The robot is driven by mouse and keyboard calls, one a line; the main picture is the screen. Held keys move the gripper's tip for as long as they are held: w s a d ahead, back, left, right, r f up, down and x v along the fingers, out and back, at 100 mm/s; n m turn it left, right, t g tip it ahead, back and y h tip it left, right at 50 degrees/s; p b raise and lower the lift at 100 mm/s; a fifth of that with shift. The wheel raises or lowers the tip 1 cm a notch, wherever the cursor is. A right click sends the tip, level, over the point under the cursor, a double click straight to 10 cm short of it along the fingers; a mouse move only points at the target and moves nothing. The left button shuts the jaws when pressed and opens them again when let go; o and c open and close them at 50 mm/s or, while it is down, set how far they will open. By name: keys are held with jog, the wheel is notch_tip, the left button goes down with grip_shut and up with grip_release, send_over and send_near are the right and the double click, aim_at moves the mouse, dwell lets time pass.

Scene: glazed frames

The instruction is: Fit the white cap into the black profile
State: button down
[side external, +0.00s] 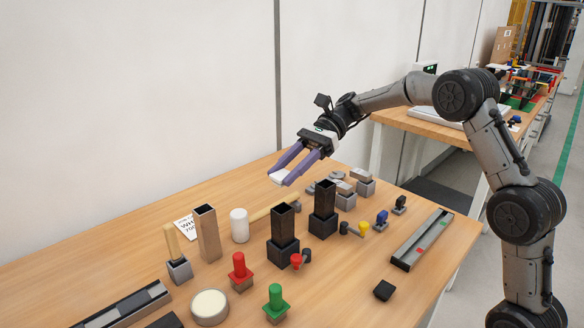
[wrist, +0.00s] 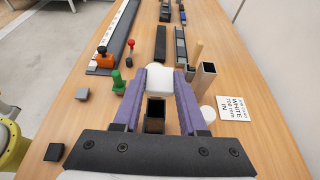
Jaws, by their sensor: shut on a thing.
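My gripper (side external: 285,178) is shut on the white cap (side external: 279,177) and holds it in the air above the table. In the wrist view the cap (wrist: 159,80) sits between the purple fingertips. Two black profiles stand upright in black bases: one nearer the camera (side external: 283,222) and one farther right (side external: 323,200). The wrist view shows one open-topped black profile (wrist: 155,116) between the fingers, below the cap in the picture. The cap is apart from both profiles in the side view. I cannot tell which of the two the wrist view shows.
A brown hollow profile (side external: 207,233), a white cylinder (side external: 239,226) and a printed card (wrist: 235,106) are at the left. Red (side external: 239,268) and green (side external: 276,298) knobbed pieces stand in front. A grey channel (side external: 422,240) lies at the right.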

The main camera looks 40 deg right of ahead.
jog(key=shift+f, duration=2.6)
jog(key=shift+f, duration=0.85)
jog(key=shift+c, duration=1.9)
grip_release()
jog(key=v, duration=1.3)
notch_tip(320, 180, up, 6)
jog(key=shift+d, duration=0.35)
